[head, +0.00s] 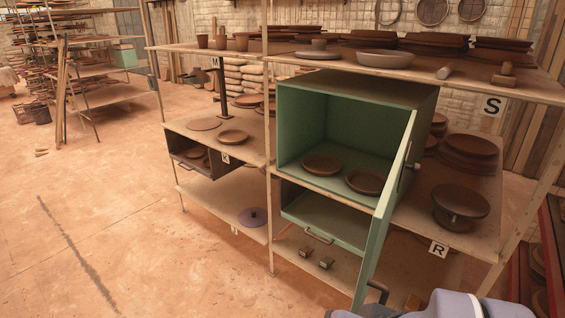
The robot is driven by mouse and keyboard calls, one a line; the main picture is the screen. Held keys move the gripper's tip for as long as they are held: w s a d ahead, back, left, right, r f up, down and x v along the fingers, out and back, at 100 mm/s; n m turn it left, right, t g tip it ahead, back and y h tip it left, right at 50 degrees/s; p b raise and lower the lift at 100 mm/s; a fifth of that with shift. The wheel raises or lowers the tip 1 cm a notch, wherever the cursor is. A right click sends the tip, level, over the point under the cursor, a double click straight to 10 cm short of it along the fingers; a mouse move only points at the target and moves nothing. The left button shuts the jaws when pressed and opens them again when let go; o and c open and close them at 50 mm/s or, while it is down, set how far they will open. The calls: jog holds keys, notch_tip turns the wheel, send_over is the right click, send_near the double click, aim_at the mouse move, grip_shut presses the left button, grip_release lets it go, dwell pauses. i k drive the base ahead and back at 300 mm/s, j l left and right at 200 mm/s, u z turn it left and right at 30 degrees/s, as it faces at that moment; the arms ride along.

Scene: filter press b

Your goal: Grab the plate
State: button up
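Two brown round plates lie on the floor of the open green cabinet: a left plate (322,164) and a right plate (365,181) nearer the front edge. Another brown plate (233,137) lies on the shelf to the left, beside a flat disc (204,124). Which plate is meant cannot be told. My lavender arm shows at the bottom edge, right of centre, below and in front of the cabinet, apart from these plates. Dark parts beside it may belong to my gripper (376,298), but its fingers cannot be made out, nor whether it is open or shut.
The green cabinet door (394,190) stands open toward me on the right. Below the cabinet, a green drawer (328,222) is pulled out. A left drawer (205,158) is also open and holds plates. A dark pedestal dish (461,204) stands right.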

aim_at(321, 165)
jog(key=i+j+u, duration=0.25)
jog(key=i+u, duration=0.2)
jog(key=i+j+u, duration=0.1)
jog(key=i+u, duration=0.3)
jog(key=i+z, duration=0.4)
jog(key=i, duration=0.95)
jog(key=i+z, duration=0.2)
jog(key=z, duration=0.25)
jog(key=i+j+z, duration=0.1)
jog(key=z, duration=0.4)
jog(key=i+j+z, duration=0.15)
jog(key=z, duration=0.3)
jog(key=i+j, duration=0.15)
jog(key=i, duration=0.4)
